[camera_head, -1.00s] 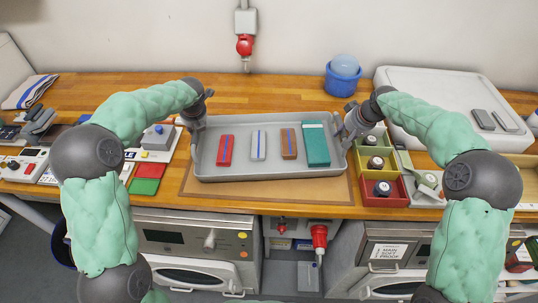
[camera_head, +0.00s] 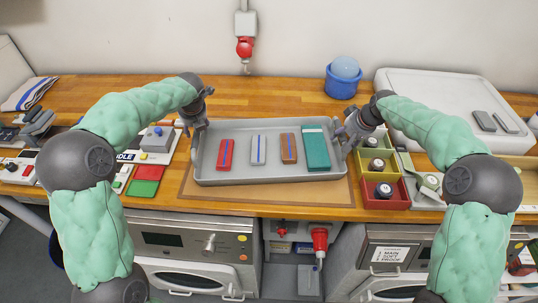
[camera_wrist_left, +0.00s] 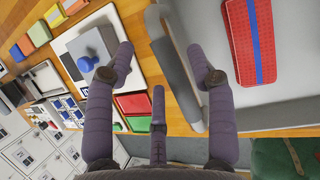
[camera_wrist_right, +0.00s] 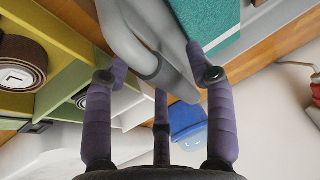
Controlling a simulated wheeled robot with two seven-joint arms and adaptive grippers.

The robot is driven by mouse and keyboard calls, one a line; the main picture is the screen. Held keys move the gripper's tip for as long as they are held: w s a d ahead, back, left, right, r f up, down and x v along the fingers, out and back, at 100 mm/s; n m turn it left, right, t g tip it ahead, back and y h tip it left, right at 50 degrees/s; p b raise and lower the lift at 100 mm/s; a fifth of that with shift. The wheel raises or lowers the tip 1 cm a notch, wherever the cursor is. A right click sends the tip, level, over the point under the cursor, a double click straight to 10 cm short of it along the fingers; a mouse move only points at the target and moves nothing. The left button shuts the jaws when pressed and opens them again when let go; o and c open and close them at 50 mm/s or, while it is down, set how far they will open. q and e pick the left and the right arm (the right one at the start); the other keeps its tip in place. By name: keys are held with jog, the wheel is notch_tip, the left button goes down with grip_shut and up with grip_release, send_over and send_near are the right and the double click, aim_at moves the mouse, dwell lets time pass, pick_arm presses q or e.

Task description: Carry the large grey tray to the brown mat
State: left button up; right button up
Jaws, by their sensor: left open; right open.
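The large grey tray (camera_head: 270,180) sits level over the brown mat (camera_head: 265,195), which shows along its front and at its sides. I cannot see the mat's back part. In the tray lie a red pack (camera_head: 226,155), a grey pack (camera_head: 258,150), a brown pack (camera_head: 289,148) and a larger teal pack (camera_head: 316,148). My left gripper (camera_head: 195,118) is open at the tray's left end; its fingers straddle the end handle (camera_wrist_left: 185,75) in the left wrist view. My right gripper (camera_head: 350,127) is open at the right end, around the grey handle (camera_wrist_right: 148,62). Contact is unclear.
Red and green pads (camera_head: 147,180) and a white board lie left of the mat. Coloured bins (camera_head: 381,190) with rolled items stand close on the right. A blue bucket (camera_head: 342,85) and a white lid-like box (camera_head: 440,85) are behind. The wood behind the tray is clear.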

jog(key=shift+r, duration=0.1)
pick_arm(q)
jog(key=v, duration=0.8)
pick_arm(e)
jog(key=v, duration=1.1)
jog(key=shift+s+r, duration=0.2)
jog(key=shift+r, duration=0.15)
pick_arm(q)
jog(key=shift+s+d, duration=0.1)
jog(key=shift+s, duration=0.05)
pick_arm(e)
jog(key=shift+d, duration=0.2)
